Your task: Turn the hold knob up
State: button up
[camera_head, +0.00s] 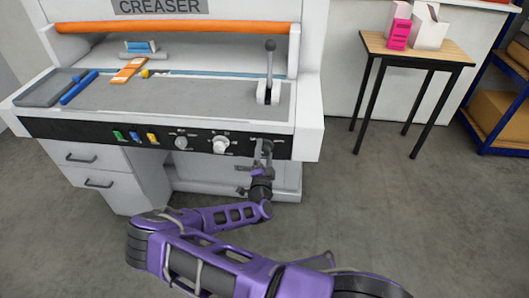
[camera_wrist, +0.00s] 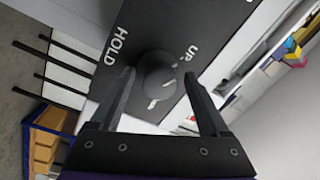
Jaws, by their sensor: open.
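The hold knob (camera_wrist: 158,72) is a round dark knob on the black control panel, between the white words HOLD and UP in the wrist view. White marks show on or beside it, but I cannot tell its exact setting. My gripper (camera_wrist: 159,77) is open, with one finger on each side of the knob. I cannot tell whether either finger touches it. In the head view my gripper (camera_head: 264,147) is at the right end of the creaser's front panel (camera_head: 60,128) and hides the knob.
Two lighter knobs (camera_head: 220,144) and green, blue and yellow buttons (camera_head: 135,135) sit left on the panel. A lever (camera_head: 269,70) stands above on the creaser bed. A small table (camera_head: 415,47) with boxes stands right. The floor between is clear.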

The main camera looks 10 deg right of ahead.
jog(key=v, duration=1.7)
jog(key=shift+s, duration=0.2)
jog(key=shift+r, duration=0.1)
